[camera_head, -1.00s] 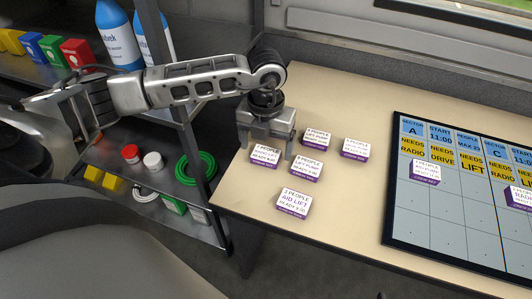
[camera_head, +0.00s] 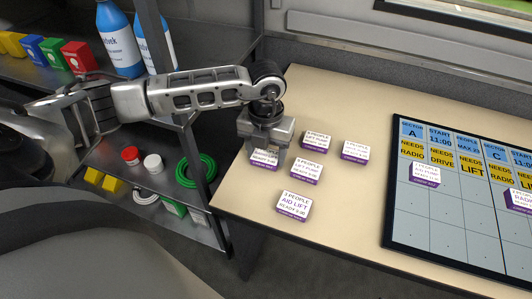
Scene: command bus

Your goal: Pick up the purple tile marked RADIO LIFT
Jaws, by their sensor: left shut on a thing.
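My left gripper (camera_head: 265,148) is over the left end of the tile group, fingers pointing down. It is shut on a white-topped, purple-sided tile (camera_head: 263,161) at the table's left edge. Its fingers cover part of that tile's print, so I cannot read the full name. The tile looks at or close to table height. Another purple tile (camera_head: 519,199), on the board at the right edge, has a cut-off label that seems to begin with RADI. My right gripper is not in view.
Close by on the table (camera_head: 350,210) are an AID LIFT tile (camera_head: 294,204), a tile just right of my gripper (camera_head: 307,173), and two behind (camera_head: 318,141) (camera_head: 355,151). The dark-framed board (camera_head: 450,225) lies right, holding another tile (camera_head: 426,174). A shelf (camera_head: 120,160) stands left.

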